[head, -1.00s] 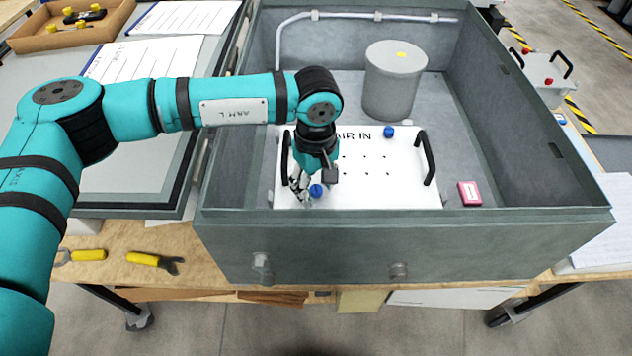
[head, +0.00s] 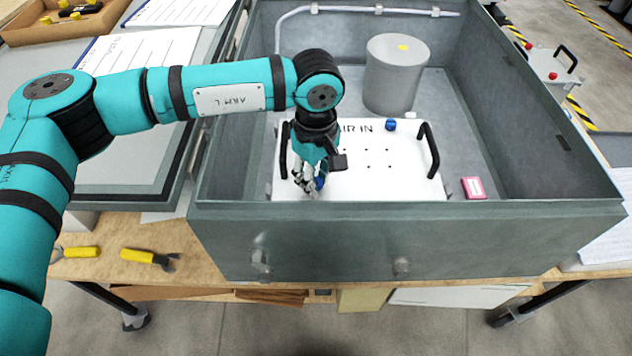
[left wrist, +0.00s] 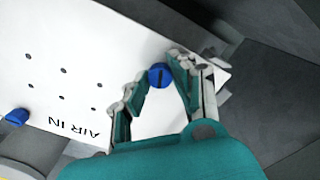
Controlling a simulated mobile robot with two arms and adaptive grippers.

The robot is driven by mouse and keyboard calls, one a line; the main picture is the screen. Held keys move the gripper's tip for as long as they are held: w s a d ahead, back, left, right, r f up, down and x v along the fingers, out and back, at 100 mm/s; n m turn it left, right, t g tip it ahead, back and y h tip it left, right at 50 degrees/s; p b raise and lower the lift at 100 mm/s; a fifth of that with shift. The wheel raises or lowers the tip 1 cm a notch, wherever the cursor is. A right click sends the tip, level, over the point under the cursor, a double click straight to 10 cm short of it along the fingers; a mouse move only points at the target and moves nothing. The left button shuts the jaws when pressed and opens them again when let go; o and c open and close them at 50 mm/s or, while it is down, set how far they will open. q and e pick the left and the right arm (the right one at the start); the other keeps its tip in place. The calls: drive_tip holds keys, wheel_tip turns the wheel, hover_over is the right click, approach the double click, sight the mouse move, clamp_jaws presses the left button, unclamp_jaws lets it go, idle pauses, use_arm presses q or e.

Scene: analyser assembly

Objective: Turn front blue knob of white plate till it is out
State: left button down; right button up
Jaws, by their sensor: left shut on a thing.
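The white plate (head: 400,182) with "AIR IN" lettering and two black handles lies in the grey open box. Its front blue knob (head: 320,184) is at the plate's front left, partly hidden by my left gripper (head: 308,184). In the left wrist view the slotted knob (left wrist: 158,76) sits between the fingertips of my left gripper (left wrist: 160,72), which is shut on it. A second blue knob (head: 391,125) is at the plate's back edge; it also shows in the left wrist view (left wrist: 17,117). My right gripper is in neither view.
A grey cylinder (head: 394,80) with a yellow mark stands behind the plate. A pink box (head: 473,188) lies to its right. The front wall (head: 335,240) of the grey box rises near my gripper. Yellow-handled tools (head: 148,257) lie on the bench at left.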

use_arm(q)
drive_tip(key=n+b, duration=0.2)
drive_tip(key=b, duration=0.1)
drive_tip(key=n+b, duration=0.6)
drive_tip(key=b, duration=0.1)
drive_tip(key=shift+f, duration=0.3)
drive_tip(key=n+b, duration=0.2)
drive_tip(key=n, duration=0.1)
drive_tip(key=shift+r, duration=0.15)
drive_tip(key=shift+r+n+b, duration=0.1)
drive_tip(key=shift+n+b, duration=0.85)
drive_tip(key=shift+n, duration=0.25)
drive_tip(key=c, duration=1.1)
unclamp_jaws()
drive_tip(key=shift+r, duration=0.1)
